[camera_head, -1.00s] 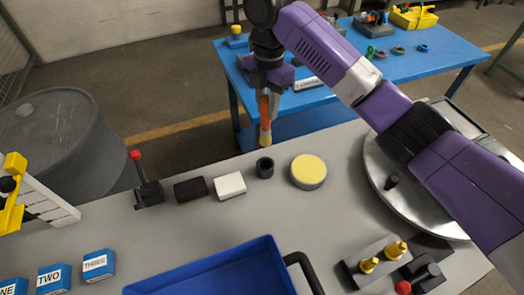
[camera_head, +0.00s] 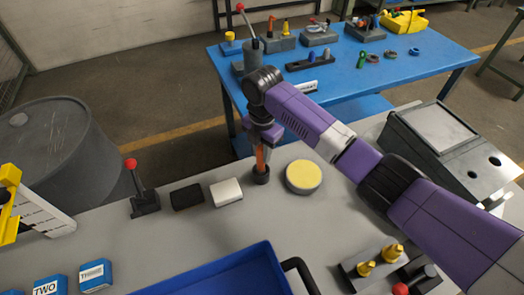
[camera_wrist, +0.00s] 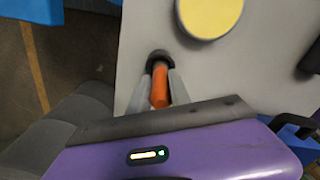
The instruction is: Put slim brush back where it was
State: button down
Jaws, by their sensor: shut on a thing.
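The slim brush (camera_head: 260,158) has an orange handle and is upright in my gripper (camera_head: 262,152). Its lower end is at the small black cup (camera_head: 261,175) on the grey table, and seems to be inside the cup's opening. In the wrist view the orange handle (camera_wrist: 159,88) lies between my two fingers (camera_wrist: 160,90), which are shut on it. The black cup's rim (camera_wrist: 159,57) shows around the brush's far end. The brush's tip is hidden by the cup.
A round yellow-topped pad (camera_head: 303,177) stands just right of the cup. A white block (camera_head: 226,193), a black block (camera_head: 188,195) and a red-knobbed lever (camera_head: 141,190) stand to the left. A blue tray (camera_head: 215,280) lies in front. A blue table (camera_head: 400,68) stands behind.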

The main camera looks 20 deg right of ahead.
jog(key=shift+f, duration=0.15)
jog(key=c, duration=1.2)
grip_release()
notch_tip(320, 180, up, 12)
jog(key=shift+r+b, duration=0.15)
jog(key=shift+b, duration=0.55)
